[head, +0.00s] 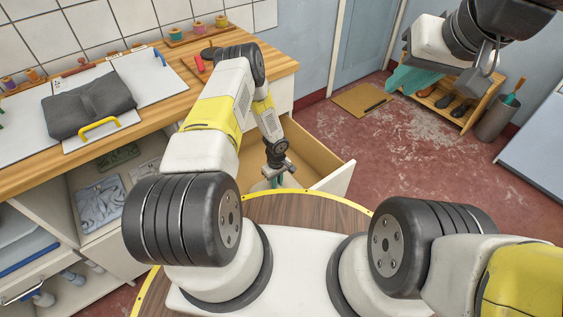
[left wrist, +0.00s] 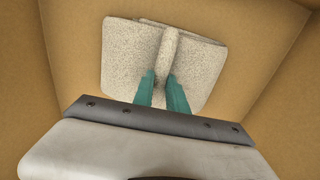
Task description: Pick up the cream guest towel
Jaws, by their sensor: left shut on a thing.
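The cream guest towel (left wrist: 195,70) lies folded flat on the tan bottom of the open drawer (left wrist: 262,75) in the left wrist view. My left gripper (left wrist: 161,78) has its two teal fingers on either side of a raised fold along the towel's middle, shut on it. In the head view my left gripper (head: 276,181) reaches down into the pulled-out drawer (head: 312,160); the towel is mostly hidden there. My right gripper (head: 430,72) is raised at the upper right, away from the drawer, with teal fingers; its opening is unclear.
The wooden counter (head: 165,122) carries a folded dark grey cloth (head: 90,103) with a yellow handle (head: 99,127) beside it. Shelves below hold folded cloths (head: 101,203). The drawer walls stand close around my left gripper. A shoe rack (head: 452,118) and open red floor lie to the right.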

